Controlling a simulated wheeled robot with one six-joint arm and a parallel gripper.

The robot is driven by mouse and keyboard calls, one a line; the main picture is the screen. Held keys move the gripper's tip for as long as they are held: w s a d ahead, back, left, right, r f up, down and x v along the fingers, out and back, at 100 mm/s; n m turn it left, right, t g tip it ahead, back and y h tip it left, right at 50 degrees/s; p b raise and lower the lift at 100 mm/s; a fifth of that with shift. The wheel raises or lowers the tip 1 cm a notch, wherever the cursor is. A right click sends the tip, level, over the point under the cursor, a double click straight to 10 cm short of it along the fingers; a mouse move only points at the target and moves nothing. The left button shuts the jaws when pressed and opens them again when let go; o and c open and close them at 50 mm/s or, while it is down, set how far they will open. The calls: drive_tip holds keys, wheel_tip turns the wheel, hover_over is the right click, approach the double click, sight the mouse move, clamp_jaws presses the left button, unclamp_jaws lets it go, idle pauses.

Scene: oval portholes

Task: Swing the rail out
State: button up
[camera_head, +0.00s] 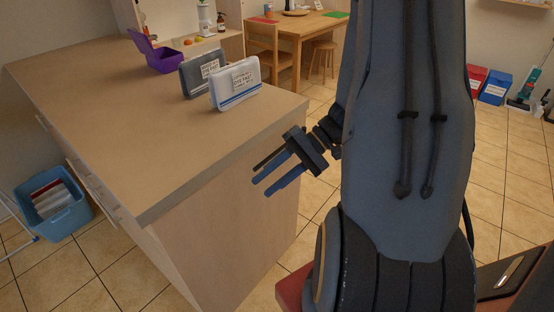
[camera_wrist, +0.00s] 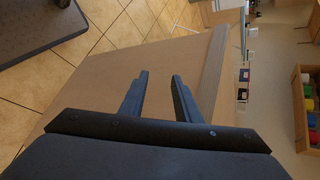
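I cannot make out a rail for certain in either view. Pale bars (camera_head: 92,186) run along the left side of the wooden counter (camera_head: 150,120); I cannot tell whether one of them is the rail. My gripper (camera_head: 260,181) hangs beside the counter's right end, just below the top's level, with its fingers pointing left towards the end panel. In the wrist view my gripper (camera_wrist: 160,75) shows two fingers apart with nothing between them. The counter's plain panel (camera_wrist: 105,80) fills the view behind them. The gap from fingertips to panel is hard to judge.
A blue bin (camera_head: 53,203) sits on the floor at left. A wooden table (camera_head: 302,24) stands behind.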

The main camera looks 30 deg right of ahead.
sight(272, 157)
drive_tip(key=w+d+f+m+t, duration=0.1)
drive_tip(key=w+d+m+t, duration=0.15)
drive_tip(key=d+t, duration=0.35)
drive_tip(key=w+d+f+m+t, duration=0.2)
drive_tip(key=w+d+t, duration=0.15)
drive_tip(key=d, duration=0.45)
drive_tip(key=shift+t, duration=0.35)
drive_tip(key=p+x, duration=0.1)
drive_tip(key=x, duration=0.5)
drive_tip(key=shift+w+a+f, duration=0.1)
drive_tip(key=shift+w+a, duration=0.05)
drive_tip(key=shift+a, duration=0.1)
clamp_jaws()
drive_tip(key=shift+a, duration=0.1)
